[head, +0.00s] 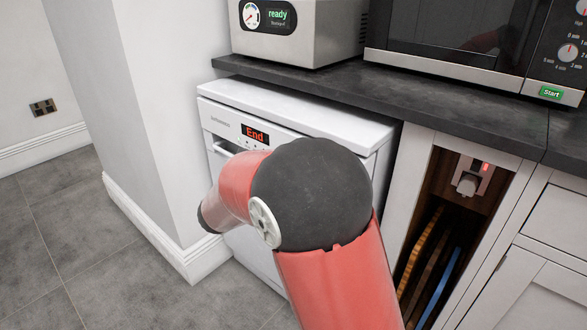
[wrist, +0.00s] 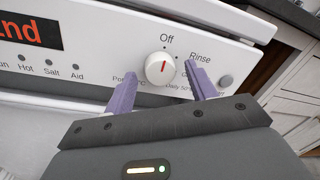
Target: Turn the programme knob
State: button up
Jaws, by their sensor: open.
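The programme knob (wrist: 160,68) is a round white dial with a red pointer mark on the dishwasher's front panel, in the wrist view. The mark points up, close to "Off". "Rinse" is printed to its upper right, and some lower labels are partly hidden by my fingers. My gripper (wrist: 161,82) is open, with one purple finger to the lower left of the knob and one to its right, apart from it. In the head view the white dishwasher (head: 226,114) shows "End" on its display (head: 255,134); my arm hides the knob and gripper there.
A dark worktop (head: 420,105) runs above the dishwasher, carrying a steel appliance (head: 300,45) reading "ready" and a microwave (head: 450,40). An open niche with upright boards (head: 425,265) is at the right. A wall corner stands close at the left.

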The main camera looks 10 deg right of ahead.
jog(key=v, duration=0.7)
jog(key=shift+s+a, duration=0.25)
jog(key=shift+a, duration=0.1)
jog(key=s+d+f+m+g+y, duration=0.2)
jog(key=s+d+m+g+y, duration=0.5)
jog(key=s+d+m, duration=0.6)
jog(key=s+a+m+t+y, duration=0.1)
jog(key=s+a+m+y, duration=0.2)
jog(key=m, duration=0.5)
jog(key=s+a+f+m+t+y, duration=0.1)
jog(key=s+a+m+y, duration=0.2)
jog(key=s+m+y, duration=0.2)
jog(key=s+m, duration=0.3)
jog(key=m, duration=0.1)
jog(key=shift+s+t+y, duration=0.2)
jog(key=shift+t+y, duration=0.1)
jog(key=shift+t, duration=0.1)
